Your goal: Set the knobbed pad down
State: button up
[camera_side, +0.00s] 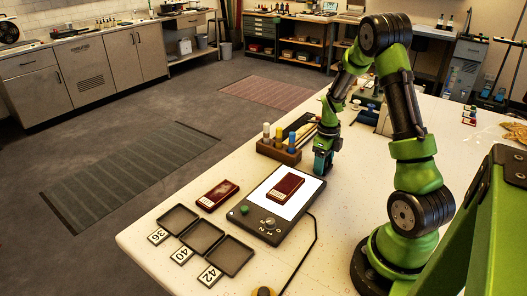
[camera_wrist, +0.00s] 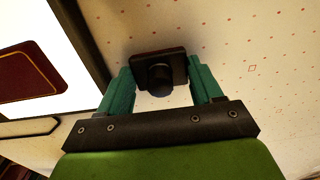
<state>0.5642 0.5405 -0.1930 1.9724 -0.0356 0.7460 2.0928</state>
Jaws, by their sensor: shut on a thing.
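The knobbed pad (camera_wrist: 142,68) is a dark, roughly rectangular plate with a round black knob in its middle. In the wrist view my gripper (camera_wrist: 160,76) has its teal fingers on either side of the knob, shut on the pad. In the side view my gripper (camera_side: 322,163) points down, low over the white table (camera_side: 345,190), just beyond the far corner of the lit panel. The pad is hard to make out there, and I cannot tell whether it touches the table.
The lit panel (camera_side: 262,193) bears a dark red case (camera_side: 285,187). Another red case (camera_side: 217,195) lies left of it. Three empty dark trays (camera_side: 203,236) with number cards stand in front. A wooden block with coloured pegs (camera_side: 278,151) stands close left of my gripper. A cable (camera_side: 313,245) runs right of the panel.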

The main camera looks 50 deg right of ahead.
jog(key=o, duration=1)
jog(key=shift+f, duration=0.1)
